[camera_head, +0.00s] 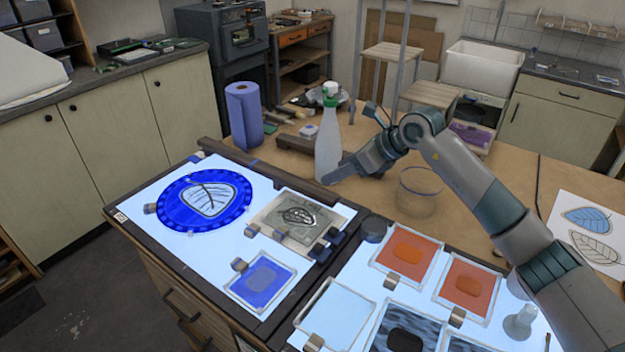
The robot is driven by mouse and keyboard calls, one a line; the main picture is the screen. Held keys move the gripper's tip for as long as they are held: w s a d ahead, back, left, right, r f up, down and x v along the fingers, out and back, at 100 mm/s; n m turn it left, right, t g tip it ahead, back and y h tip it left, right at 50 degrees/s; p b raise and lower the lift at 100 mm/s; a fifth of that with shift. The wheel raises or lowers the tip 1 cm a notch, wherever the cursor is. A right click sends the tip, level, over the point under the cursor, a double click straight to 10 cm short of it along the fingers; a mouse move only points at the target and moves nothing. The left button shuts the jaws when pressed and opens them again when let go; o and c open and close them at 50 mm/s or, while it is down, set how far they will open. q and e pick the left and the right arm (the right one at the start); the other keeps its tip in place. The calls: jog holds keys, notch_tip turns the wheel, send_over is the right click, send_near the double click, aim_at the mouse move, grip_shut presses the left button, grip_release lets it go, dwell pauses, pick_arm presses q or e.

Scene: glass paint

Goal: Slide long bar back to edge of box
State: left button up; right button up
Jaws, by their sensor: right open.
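The long bar (262,172) is dark and lies along the back edge of the left glowing light box (165,180). Its right end is near the foot of a white spray bottle (328,140) with a green collar. My right gripper (332,177) reaches in from the right, low beside the bottle and close behind the right part of the bar. It is open; whether it touches the bar is too small to tell. My left gripper is out of view.
A blue round glass plate (244,218), a leaf panel (296,219) and small glass panes lie on the light box. A clear glass jar (418,200) stands under my right arm. A blue paper roll (243,115) stands behind the bar. Orange panes (407,256) lie at right.

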aim_at(311, 184)
jog(key=p+x, duration=0.3)
jog(key=x, duration=0.7)
jog(key=shift+r, duration=0.1)
jog(key=shift+p+x, duration=0.4)
jog(key=shift+x, duration=0.45)
jog(key=shift+c, duration=0.3)
grip_shut()
jog(key=shift+w+d+b, duration=0.25)
jog(key=shift+w+b, duration=0.1)
jog(key=shift+b, duration=0.3)
jog(key=w+d+b, duration=0.2)
jog(key=b, duration=0.1)
jog(key=shift+w, duration=0.25)
jog(key=shift+b, duration=0.3)
jog(key=shift+r, duration=0.15)
